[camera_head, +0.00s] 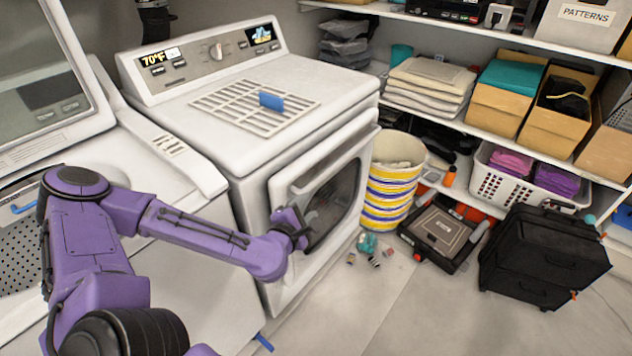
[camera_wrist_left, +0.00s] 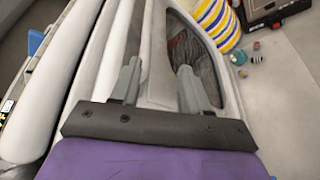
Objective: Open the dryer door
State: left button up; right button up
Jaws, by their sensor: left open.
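The white dryer (camera_head: 255,125) stands left of centre in the head view. Its front door (camera_head: 345,205) has a rounded dark window, and a pale handle-like bar (camera_head: 325,165) runs along the door's top. The door looks closed. My left gripper (camera_head: 298,232) is at the near left part of the door, partly over the window's edge. In the left wrist view, the grey fingers of my left gripper (camera_wrist_left: 158,80) are spread apart. The door's pale edge (camera_wrist_left: 158,50) runs between them, with the window to the right. Contact cannot be told. My right gripper is not in view.
A white washer (camera_head: 165,160) with its lid up stands left of the dryer. A striped basket (camera_head: 392,185) stands close to the dryer's far right side. Small items (camera_head: 365,245) lie on the floor before it. A black case (camera_head: 545,255) stands farther right. The floor in front is mostly clear.

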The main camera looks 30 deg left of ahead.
aim_at(316, 184)
pick_arm(q)
jog(key=shift+n+y, duration=0.3)
jog(key=shift+n, duration=0.1)
jog(key=x, duration=0.3)
jog(key=r+x, duration=0.1)
jog(key=x, duration=0.3)
jog(key=a+x, duration=0.1)
jog(key=x, duration=0.2)
jog(key=shift+w+a+r, duration=0.1)
jog(key=shift+w+r, duration=0.15)
jog(key=shift+w, duration=0.25)
grip_shut()
